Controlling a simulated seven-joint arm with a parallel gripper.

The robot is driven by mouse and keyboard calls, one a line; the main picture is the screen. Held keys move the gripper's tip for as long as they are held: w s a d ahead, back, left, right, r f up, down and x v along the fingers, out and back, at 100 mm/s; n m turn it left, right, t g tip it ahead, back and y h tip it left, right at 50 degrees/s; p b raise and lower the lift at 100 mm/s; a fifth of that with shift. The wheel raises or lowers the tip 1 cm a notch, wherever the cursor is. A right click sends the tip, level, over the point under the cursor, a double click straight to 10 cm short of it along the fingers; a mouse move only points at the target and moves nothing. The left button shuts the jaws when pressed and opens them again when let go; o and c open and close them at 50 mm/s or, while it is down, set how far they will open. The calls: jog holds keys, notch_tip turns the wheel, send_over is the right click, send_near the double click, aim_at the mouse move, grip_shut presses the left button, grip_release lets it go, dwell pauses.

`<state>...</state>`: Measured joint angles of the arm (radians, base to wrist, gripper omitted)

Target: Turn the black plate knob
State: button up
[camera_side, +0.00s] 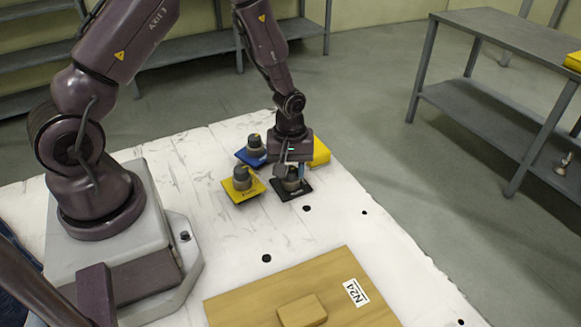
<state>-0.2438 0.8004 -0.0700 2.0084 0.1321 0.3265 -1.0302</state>
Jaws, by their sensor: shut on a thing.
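The black plate (281,196) lies on the white table, with a grey knob (291,183) standing on it. My gripper (291,174) points down over this plate and is shut on its knob, hiding much of the knob's upper part. I cannot tell how far the knob is turned.
A yellow plate with a knob (243,181) sits close on the left. A blue plate with a knob (255,147) is behind it, and another yellow plate (321,151) is partly hidden behind my gripper. A wooden board (240,306) lies at the front. The white table (340,220) has several dark holes.

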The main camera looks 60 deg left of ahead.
jog(key=shift+m, duration=0.3)
jog(key=m, duration=0.3)
jog(key=shift+m, duration=0.3)
jog(key=m, duration=0.4)
jog(key=shift+m, duration=0.3)
jog(key=m, duration=0.4)
jog(key=shift+a+m, duration=0.1)
jog(key=shift+m, duration=2.4)
jog(key=o, duration=0.9)
jog(key=shift+o, duration=0.2)
